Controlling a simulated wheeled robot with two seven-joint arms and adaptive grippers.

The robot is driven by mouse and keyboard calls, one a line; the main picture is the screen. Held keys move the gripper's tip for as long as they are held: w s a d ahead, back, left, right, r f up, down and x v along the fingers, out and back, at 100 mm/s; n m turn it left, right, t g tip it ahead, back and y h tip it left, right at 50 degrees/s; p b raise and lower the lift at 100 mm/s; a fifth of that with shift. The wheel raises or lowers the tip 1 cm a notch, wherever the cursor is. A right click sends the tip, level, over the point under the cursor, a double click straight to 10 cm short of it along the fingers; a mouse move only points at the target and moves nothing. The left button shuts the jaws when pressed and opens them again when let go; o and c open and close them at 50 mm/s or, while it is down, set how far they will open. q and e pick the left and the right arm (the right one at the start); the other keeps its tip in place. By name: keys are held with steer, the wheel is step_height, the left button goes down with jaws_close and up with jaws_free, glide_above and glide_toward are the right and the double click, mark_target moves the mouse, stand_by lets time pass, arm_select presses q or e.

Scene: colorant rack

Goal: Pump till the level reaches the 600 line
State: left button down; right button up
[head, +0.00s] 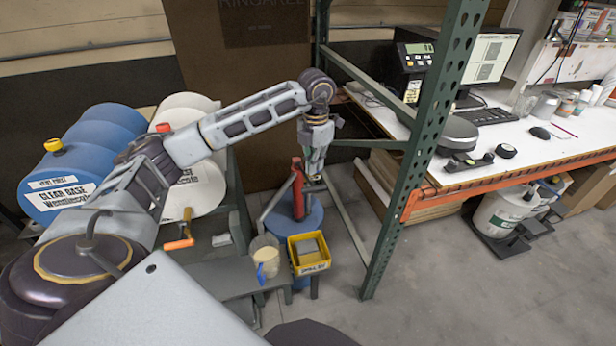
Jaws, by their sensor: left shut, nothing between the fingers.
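A red pump (297,187) stands upright on a blue drum (312,219) beside the green rack post. My left arm reaches across from the left, and its gripper (314,177) points down, shut and empty, close beside the upper part of the pump. I cannot tell whether it touches the pump. A translucent jug (265,257) stands on a small grey stand left of and in front of the drum. It looks partly filled with something pale; its marks and the exact level are too small to read. My right gripper is not in view.
A yellow bin (309,254) sits right of the jug. Blue (62,188) and white drums (205,190) lie on the left, one with an orange-handled tap (180,242). A green rack post (425,150) stands right of the pump. Grey floor is clear at front right.

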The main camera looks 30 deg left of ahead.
arm_select(q)
steer(key=shift+r+p, duration=0.3)
steer(key=shift+r, duration=0.4)
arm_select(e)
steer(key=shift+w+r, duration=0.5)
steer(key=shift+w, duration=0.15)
